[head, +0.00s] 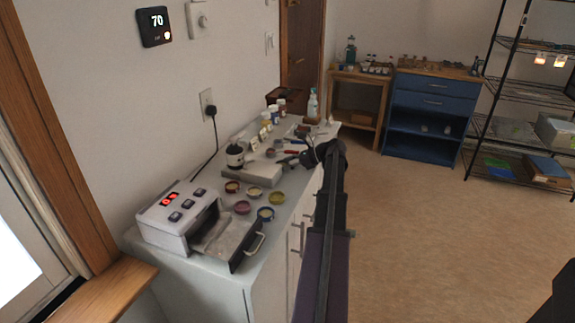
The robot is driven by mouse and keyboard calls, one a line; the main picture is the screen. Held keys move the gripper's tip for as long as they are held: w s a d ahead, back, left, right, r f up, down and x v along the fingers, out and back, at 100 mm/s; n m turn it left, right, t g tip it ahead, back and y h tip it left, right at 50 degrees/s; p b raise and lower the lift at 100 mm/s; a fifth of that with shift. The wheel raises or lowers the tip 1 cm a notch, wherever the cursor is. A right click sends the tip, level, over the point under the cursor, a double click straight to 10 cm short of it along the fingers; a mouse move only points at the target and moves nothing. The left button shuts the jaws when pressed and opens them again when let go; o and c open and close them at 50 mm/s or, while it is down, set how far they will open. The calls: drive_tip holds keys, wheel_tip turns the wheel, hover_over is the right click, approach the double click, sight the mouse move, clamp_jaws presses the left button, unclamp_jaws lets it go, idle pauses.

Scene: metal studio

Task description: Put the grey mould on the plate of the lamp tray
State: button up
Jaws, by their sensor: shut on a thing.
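The lamp tray (228,243) is a drawer with a dark front and handle, pulled out of a white lamp box (180,218) with a red display. Its pale plate (222,236) looks bare. My gripper (279,155) is at the far part of the counter, beyond the tray, pointing left. It is shut on a small round greyish thing (270,153), which appears to be the grey mould; the fingers and distance blur the details. Several coloured round moulds stand between my gripper and the tray, among them a purple one (242,207) and a blue one (265,214).
A dark bottle (235,156) stands by a pale block (259,174) on the counter (257,238). Several small bottles, cards and a spray bottle (312,103) stand farther back. A blue cabinet (428,112) and wire shelves are across the room.

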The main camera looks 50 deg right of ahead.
drive_tip(key=o, duration=0.7)
drive_tip(key=shift+f, duration=0.1)
drive_tip(key=shift+s+r+p, duration=0.1)
drive_tip(key=shift+r+p, duration=0.15)
drive_tip(key=shift+p, duration=0.05)
drive_tip(key=shift+s+d+r, duration=0.2)
drive_tip(key=shift+s+d, duration=0.05)
drive_tip(key=shift+s, duration=0.05)
drive_tip(key=p+v, duration=0.4)
drive_tip(key=v, duration=0.7)
drive_tip(key=shift+f, duration=0.1)
